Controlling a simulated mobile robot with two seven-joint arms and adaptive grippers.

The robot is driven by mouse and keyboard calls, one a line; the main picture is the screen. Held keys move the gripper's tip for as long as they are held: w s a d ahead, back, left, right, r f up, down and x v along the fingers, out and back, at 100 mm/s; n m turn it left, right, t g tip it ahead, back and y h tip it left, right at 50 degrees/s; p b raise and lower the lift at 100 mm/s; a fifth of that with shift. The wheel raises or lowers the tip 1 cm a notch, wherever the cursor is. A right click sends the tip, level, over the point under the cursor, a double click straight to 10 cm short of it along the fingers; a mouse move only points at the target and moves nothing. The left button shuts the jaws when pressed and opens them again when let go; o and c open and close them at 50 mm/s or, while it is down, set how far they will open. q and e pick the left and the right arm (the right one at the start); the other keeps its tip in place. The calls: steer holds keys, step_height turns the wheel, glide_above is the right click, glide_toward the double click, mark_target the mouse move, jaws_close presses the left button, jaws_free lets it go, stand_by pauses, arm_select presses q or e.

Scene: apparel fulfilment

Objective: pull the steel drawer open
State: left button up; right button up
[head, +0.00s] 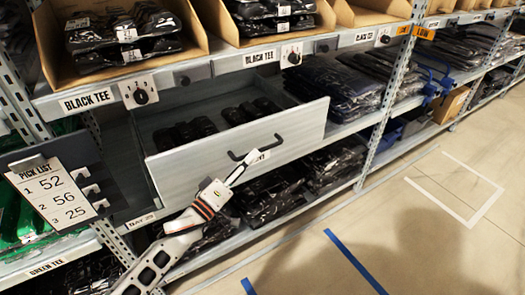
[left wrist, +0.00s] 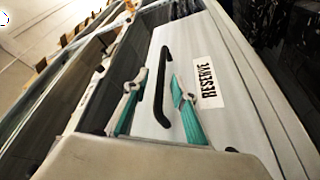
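The steel drawer (head: 235,150) stands pulled out from the shelf bay, with dark folded items showing inside. Its black bar handle (head: 256,148) is on the front panel, and it also shows in the left wrist view (left wrist: 159,90) beside a RESERVE label. My left gripper (head: 240,170) is at the drawer front, just below the handle in the head view. In the left wrist view its two teal-padded fingers (left wrist: 157,88) are spread apart, with the handle between them. A gap shows at the left finger; contact at the right finger is unclear. My right gripper is in neither view.
Cardboard bins (head: 120,45) of bagged dark garments sit on the shelf above, with numbered dials along its edge. A pick list board (head: 55,190) is at the left. Bagged garments (head: 345,85) fill the shelf to the right. The floor (head: 400,230) in front is clear.

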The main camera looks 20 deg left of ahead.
arm_select(q)
steer(key=shift+b+x, duration=0.3)
steer(key=shift+x, duration=1.95)
steer(key=shift+f, duration=0.1)
jaws_close()
